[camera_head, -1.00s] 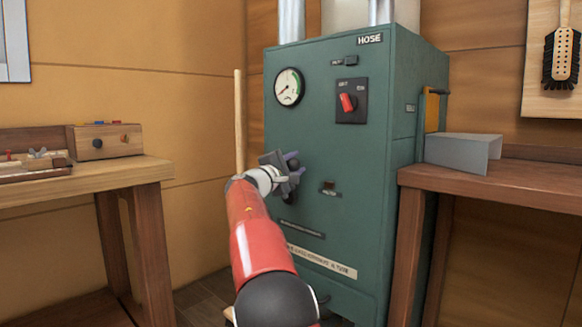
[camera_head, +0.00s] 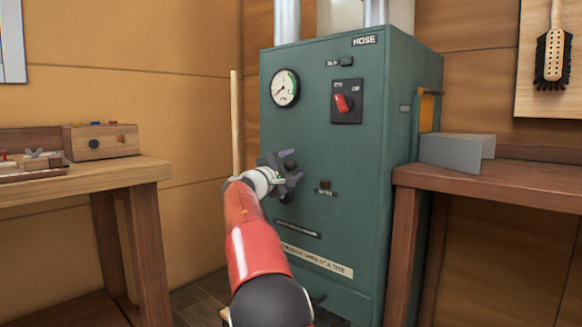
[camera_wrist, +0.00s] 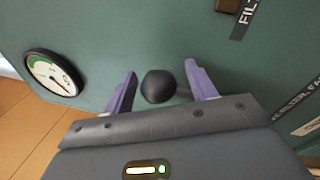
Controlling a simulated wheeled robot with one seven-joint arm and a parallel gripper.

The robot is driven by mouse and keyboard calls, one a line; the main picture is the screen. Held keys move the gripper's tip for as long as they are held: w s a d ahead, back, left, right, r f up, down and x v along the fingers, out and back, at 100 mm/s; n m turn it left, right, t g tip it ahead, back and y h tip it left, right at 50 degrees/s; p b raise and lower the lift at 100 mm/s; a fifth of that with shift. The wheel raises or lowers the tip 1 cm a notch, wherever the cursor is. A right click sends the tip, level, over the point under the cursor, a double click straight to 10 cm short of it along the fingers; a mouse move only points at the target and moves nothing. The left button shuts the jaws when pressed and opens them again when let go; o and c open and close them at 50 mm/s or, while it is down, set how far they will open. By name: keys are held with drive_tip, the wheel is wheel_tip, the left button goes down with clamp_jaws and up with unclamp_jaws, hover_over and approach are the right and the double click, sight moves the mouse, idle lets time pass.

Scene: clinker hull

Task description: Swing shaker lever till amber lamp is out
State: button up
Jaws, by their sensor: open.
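The green cabinet (camera_head: 375,170) stands ahead, marked HOSE at the top. A round black knob (camera_wrist: 158,86), probably the end of the shaker lever, stands out from its front; most of its shaft is hidden. My gripper (camera_head: 291,172) is at the cabinet's lower left front. In the wrist view its two purple fingers (camera_wrist: 160,72) are open, one on each side of the knob, with gaps showing. I cannot pick out a lit amber lamp.
A white gauge (camera_head: 285,88) and a red rotary switch (camera_head: 343,103) are on the cabinet front. A wooden pole (camera_head: 235,125) stands just left. Benches flank it: left (camera_head: 75,183), right (camera_head: 490,186), the right bearing a grey angled piece (camera_head: 457,150).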

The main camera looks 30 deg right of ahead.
drive_tip(key=b+v, duration=0.1)
drive_tip(key=v, duration=0.7)
drive_tip(key=shift+c, duration=0.3)
